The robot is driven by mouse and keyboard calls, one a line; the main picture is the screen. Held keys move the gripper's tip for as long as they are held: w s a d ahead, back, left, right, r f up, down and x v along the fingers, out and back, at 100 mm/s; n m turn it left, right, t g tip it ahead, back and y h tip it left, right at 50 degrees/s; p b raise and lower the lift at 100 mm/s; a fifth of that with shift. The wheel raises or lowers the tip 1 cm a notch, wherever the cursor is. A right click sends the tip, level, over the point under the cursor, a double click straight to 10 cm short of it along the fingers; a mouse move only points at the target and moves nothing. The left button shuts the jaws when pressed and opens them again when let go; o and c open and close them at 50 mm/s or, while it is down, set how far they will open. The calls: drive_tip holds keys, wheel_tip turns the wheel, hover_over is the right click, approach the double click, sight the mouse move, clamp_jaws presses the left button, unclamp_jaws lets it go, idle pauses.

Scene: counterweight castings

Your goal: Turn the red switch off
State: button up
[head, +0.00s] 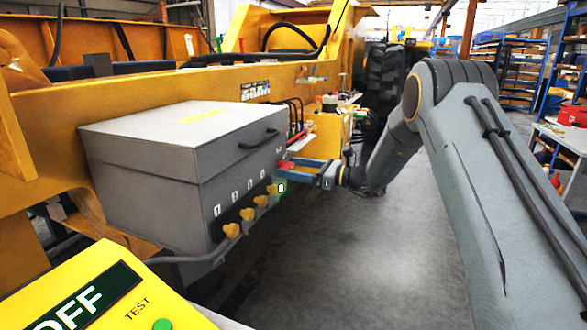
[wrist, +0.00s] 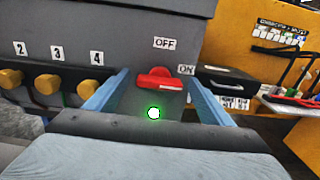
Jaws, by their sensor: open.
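The red switch (wrist: 158,79) is on the front of the grey box, below an OFF label (wrist: 164,43) and left of an ON label (wrist: 186,70). Its handle lies about level, with a white line towards its right end, on the ON side. My gripper (wrist: 158,74) is open, with one blue finger on each side of the switch. I cannot tell whether either finger touches it. In the head view my gripper (head: 291,172) reaches the box's right end, where a bit of the red switch (head: 285,164) shows; the rest is hidden.
The grey box (head: 140,150) has several yellow knobs (head: 247,214) left of the switch, with numbered labels. A yellow panel (head: 100,298) marked OFF and TEST is at the lower left. The floor (head: 350,255) is clear.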

drive_tip(key=c, duration=1)
drive_tip(key=shift+c, duration=0.2)
drive_tip(key=shift+n+b, duration=0.3)
drive_tip(key=shift+b, duration=0.1)
drive_tip(key=n+b, duration=0.4)
drive_tip(key=shift+f+n, duration=0.15)
drive_tip(key=shift+n, duration=0.15)
drive_tip(key=n+b, duration=1.2)
drive_tip(key=b, duration=0.3)
drive_tip(key=shift+s+f, duration=0.1)
drive_tip(key=shift+s, duration=0.05)
drive_tip(key=shift+n+b, duration=0.5)
drive_tip(key=o, duration=1)
